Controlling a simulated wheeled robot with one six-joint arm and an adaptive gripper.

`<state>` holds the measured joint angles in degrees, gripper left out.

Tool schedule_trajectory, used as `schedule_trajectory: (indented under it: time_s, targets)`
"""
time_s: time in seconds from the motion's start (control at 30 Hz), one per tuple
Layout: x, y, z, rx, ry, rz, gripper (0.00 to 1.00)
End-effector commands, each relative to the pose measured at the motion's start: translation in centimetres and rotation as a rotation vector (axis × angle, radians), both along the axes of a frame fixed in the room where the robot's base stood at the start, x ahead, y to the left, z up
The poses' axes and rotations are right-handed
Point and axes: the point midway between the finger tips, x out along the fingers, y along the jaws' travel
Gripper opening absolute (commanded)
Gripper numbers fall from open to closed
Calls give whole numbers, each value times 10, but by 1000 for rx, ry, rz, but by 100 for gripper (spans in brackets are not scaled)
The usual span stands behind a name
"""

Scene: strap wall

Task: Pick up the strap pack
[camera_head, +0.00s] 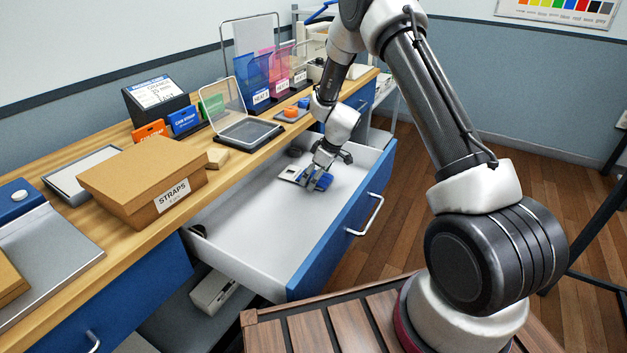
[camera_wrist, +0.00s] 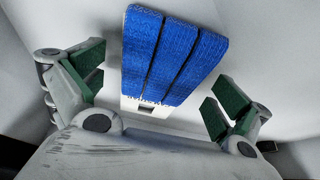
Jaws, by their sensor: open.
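The strap pack (camera_wrist: 172,55) is a blue woven bundle of three side-by-side bands with a white card at one end. It lies in the open white drawer and also shows in the head view (camera_head: 325,182), partly hidden by my gripper (camera_head: 318,180). In the wrist view my gripper (camera_wrist: 160,98) is open, with green pads standing wide on the left and right of the pack. Neither pad appears to touch it.
The open drawer (camera_head: 262,222) has a blue front and a metal handle; its near part is mostly bare. Above it, the wooden counter (camera_head: 110,243) carries a cardboard STRAPS box (camera_head: 140,185), a clear-lidded case (camera_head: 250,132) and coloured folders (camera_head: 255,72).

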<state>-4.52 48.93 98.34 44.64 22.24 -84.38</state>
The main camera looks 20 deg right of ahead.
Motion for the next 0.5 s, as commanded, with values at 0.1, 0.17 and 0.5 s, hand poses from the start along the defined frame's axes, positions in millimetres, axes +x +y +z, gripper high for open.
schedule_trajectory:
  time_s: [0.1, 0.17, 0.5]
  targets:
    - [0, 0, 0, 0, 0, 0, 98]
    - [0, 0, 0, 0, 0, 0, 87]
    - [0, 0, 0, 0, 0, 0, 51]
